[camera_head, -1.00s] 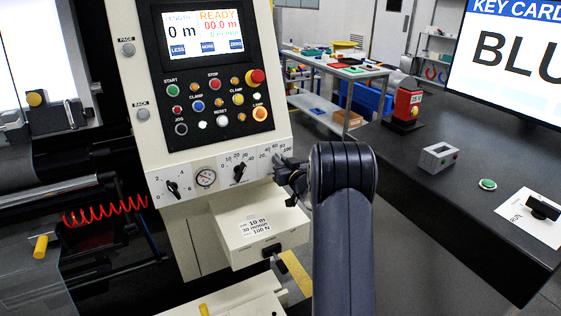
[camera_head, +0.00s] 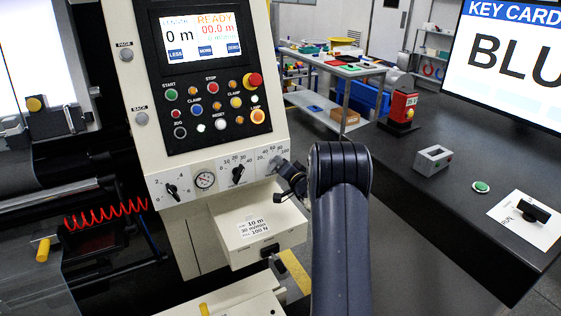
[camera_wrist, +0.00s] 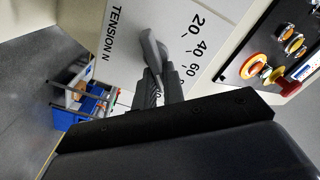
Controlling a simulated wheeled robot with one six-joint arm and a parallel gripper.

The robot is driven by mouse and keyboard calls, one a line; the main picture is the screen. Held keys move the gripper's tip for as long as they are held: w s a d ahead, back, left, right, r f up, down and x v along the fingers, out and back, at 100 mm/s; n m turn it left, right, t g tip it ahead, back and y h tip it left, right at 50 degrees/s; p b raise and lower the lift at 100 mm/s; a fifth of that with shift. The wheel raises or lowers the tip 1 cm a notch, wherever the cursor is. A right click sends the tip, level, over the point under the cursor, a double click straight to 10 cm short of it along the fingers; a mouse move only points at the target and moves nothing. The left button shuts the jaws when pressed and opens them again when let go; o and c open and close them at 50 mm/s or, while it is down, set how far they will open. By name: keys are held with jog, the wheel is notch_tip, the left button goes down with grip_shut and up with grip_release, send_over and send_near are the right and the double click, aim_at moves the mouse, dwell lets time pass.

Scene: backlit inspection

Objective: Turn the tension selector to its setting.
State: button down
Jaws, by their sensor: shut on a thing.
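The tension selector is a grey bar-shaped knob (camera_wrist: 152,46) on a pale panel marked "TENSION N" in the wrist view, with 20, 40 and 60 readable on its scale. My gripper (camera_wrist: 157,80) is shut on the knob; its dark fingers hide part of it. In the head view my gripper (camera_head: 287,172) is at the right end of the dial row, and the tension scale shows numbers up to 100. I cannot tell exactly which number the knob points to. A white label (camera_head: 256,226) below reads 10 m, 30 m/min and 100 N.
Left of the tension dial are another selector (camera_head: 238,174), a round gauge (camera_head: 205,180) and a third selector (camera_head: 172,191). Push buttons (camera_head: 211,108) and a screen (camera_head: 203,42) are above. A dark bench (camera_head: 445,205) stands to the right.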

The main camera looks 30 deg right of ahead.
jog(key=shift+d+f+m, duration=0.1)
jog(key=shift+d+m, duration=0.05)
jog(key=shift+m, duration=0.95)
jog(key=c, duration=1.5)
grip_release()
jog(key=s+b, duration=0.1)
jog(key=s, duration=0.9)
jog(key=shift+s+d+b, duration=0.15)
jog(key=shift+s+b, duration=0.15)
jog(key=shift+s, duration=0.1)
